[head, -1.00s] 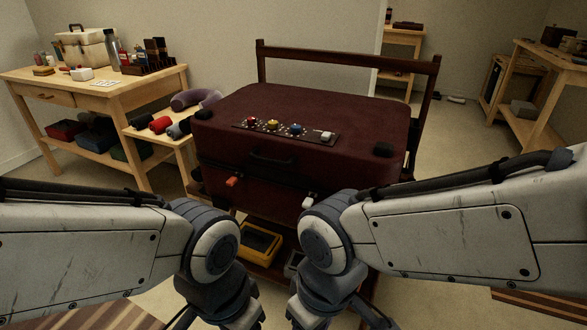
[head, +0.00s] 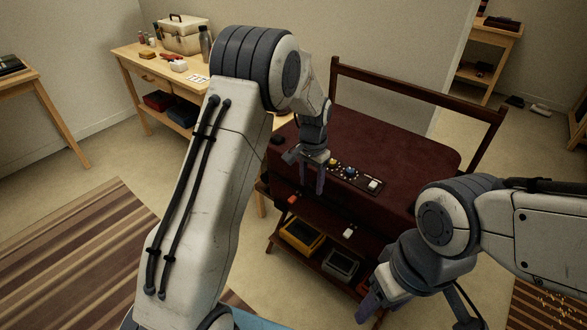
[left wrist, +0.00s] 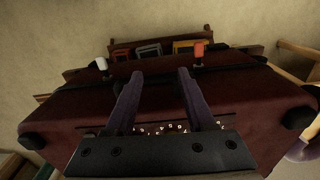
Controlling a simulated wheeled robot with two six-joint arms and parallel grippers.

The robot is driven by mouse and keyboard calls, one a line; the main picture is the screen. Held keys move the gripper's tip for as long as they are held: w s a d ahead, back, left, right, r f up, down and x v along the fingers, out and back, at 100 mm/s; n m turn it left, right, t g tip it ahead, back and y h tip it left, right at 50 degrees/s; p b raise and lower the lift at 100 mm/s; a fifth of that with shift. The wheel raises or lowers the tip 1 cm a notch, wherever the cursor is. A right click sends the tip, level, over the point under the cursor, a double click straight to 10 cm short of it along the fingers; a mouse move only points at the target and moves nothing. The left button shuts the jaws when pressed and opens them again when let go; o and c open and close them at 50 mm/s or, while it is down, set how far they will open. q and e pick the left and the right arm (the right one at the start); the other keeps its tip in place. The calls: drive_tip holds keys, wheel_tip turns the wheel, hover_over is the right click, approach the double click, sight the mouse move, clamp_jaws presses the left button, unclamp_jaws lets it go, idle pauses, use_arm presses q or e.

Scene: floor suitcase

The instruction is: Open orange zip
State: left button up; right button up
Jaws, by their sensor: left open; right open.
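The dark red suitcase (head: 405,148) lies flat on a dark wooden stand. The orange zip pull (head: 292,199) hangs at its front edge, left of the white zip pull (head: 349,232). In the left wrist view the orange pull (left wrist: 199,50) is just beyond the right finger, and the white pull (left wrist: 101,64) is left of the fingers. My left gripper (head: 312,188) is open and empty, pointing down above the suitcase's front left part, apart from the orange pull. My right gripper (head: 372,303) is open, low in front of the stand; its fingertips are partly unclear.
A control strip with coloured knobs and a white switch (head: 373,184) sits on the suitcase top. A yellow tray (head: 290,239) and a grey tray (head: 341,263) are on the stand's lower shelf. A workbench (head: 135,58) stands behind left. Open floor lies in front.

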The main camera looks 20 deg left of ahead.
use_arm(q)
drive_tip(key=p, duration=0.3)
hover_over(292, 198)
drive_tip(key=shift+n, duration=0.3)
wheel_tip(292, 198, down, 11)
drive_tip(key=shift+f+p, duration=0.2)
drive_tip(key=shift+p, duration=0.1)
use_arm(e)
wheel_tip(292, 198, up, 6)
drive_tip(key=shift+f, duration=0.1)
use_arm(q)
clamp_jaws()
idle(0.4)
